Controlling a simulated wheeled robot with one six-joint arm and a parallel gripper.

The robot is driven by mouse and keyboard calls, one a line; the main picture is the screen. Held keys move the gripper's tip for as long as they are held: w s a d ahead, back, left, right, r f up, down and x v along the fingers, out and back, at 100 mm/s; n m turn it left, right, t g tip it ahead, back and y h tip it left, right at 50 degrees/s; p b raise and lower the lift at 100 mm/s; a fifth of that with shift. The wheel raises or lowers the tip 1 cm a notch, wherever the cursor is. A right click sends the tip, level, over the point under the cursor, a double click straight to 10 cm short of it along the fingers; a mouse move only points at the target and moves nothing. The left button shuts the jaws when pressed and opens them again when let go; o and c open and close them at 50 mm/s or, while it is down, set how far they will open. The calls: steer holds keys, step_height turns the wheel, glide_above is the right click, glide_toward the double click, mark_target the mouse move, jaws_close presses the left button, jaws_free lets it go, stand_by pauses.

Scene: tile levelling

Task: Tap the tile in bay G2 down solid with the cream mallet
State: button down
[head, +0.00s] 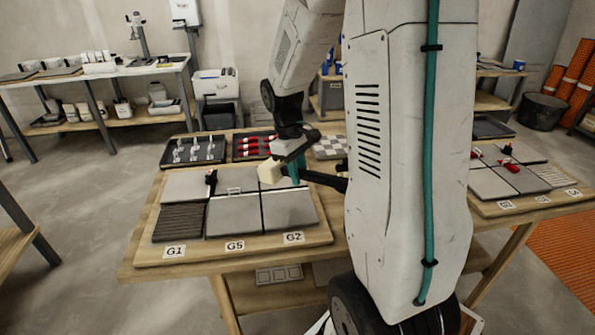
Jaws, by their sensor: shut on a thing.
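The cream mallet's pale head (268,173) is held above the board, over the upper edge of the bay G2 area. My gripper (292,165) is shut on the mallet; its fingers partly hide the handle. The tile in bay G2 (288,210) is a grey square at the right of the front row, behind the G2 label (293,238). The mallet head appears apart from this tile, up and left of its middle. Whether the tile sits level cannot be told.
A small black-handled item (211,181) stands at the tiles' back. Trays of clips (193,149) and red pieces (254,147) lie behind.

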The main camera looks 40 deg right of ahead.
steer(key=shift+w+x, duration=0.2)
steer(key=shift+x, duration=0.75)
steer(key=shift+w+x, duration=0.2)
steer(key=shift+x, duration=0.7)
steer(key=shift+f, duration=0.25)
steer(key=x, duration=0.2)
steer(key=w+x, duration=0.1)
steer(key=x, duration=0.1)
steer(key=shift+a+f, duration=0.1)
steer(key=shift+f, duration=0.35)
steer(key=v, duration=0.2)
steer(key=s+v, duration=0.1)
steer(key=v, duration=0.2)
steer(key=shift+s+r, duration=0.1)
steer(key=shift+r, duration=0.05)
steer(key=shift+r, duration=0.1)
